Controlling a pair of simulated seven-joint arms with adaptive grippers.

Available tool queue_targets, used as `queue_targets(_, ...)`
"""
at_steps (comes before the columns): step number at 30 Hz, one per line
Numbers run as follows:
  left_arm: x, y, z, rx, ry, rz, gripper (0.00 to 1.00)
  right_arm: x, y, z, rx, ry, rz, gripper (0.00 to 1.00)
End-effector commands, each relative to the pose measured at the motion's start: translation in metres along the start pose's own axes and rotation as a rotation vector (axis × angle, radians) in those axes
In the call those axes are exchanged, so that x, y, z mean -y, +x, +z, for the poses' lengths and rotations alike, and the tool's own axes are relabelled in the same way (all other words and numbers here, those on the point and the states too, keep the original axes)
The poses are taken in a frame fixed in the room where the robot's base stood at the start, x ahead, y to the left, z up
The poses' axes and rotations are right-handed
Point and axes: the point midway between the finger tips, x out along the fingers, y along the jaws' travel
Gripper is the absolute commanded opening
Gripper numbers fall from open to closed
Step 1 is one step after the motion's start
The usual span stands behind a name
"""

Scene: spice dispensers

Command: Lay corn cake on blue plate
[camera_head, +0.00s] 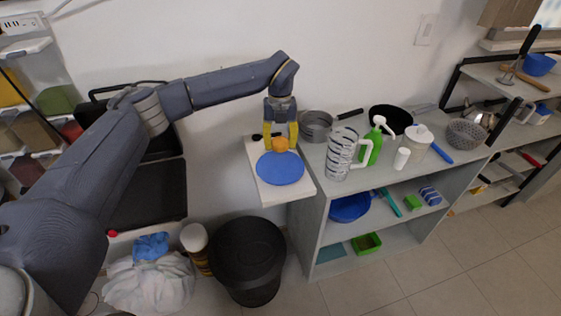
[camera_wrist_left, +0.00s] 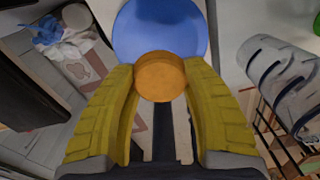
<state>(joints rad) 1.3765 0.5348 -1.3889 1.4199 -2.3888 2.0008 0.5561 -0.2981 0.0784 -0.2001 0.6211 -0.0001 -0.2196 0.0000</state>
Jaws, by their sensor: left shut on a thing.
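The corn cake (camera_head: 281,144) is a small round orange piece. My left gripper (camera_head: 280,142) has its yellow fingers shut on it at the far edge of the blue plate. The blue plate (camera_head: 280,170) is round and lies on a small white shelf by the wall. In the left wrist view the corn cake (camera_wrist_left: 161,77) sits between the two yellow fingertips of the left gripper (camera_wrist_left: 162,82) and overlaps the near edge of the blue plate (camera_wrist_left: 160,30). Whether the cake touches the plate I cannot tell. My right gripper is not in view.
To the right, a grey shelf unit holds a metal pot (camera_head: 316,126), a slotted cylinder (camera_head: 341,155), a green spray bottle (camera_head: 374,145) and a black pan (camera_head: 391,117). A black bin (camera_head: 248,262) stands below the plate. The plate's visible surface is clear.

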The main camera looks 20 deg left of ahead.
Motion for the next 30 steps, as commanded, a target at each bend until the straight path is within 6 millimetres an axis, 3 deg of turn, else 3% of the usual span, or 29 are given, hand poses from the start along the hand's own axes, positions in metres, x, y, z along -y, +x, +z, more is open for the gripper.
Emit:
queue_targets(6,0.001,0.033,0.0,-0.001,0.0,0.0,0.12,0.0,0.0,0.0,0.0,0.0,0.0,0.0)
queue_targets(16,0.0,0.047,0.001,0.0,0.0,-0.001,0.12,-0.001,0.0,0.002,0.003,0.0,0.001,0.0)
queue_targets(25,0.0,0.081,0.002,-0.002,-0.001,0.0,0.12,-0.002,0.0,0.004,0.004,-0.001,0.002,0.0)
queue_targets(30,0.0,0.086,0.002,0.001,-0.001,-0.001,0.12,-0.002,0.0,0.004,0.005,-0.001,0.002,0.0)
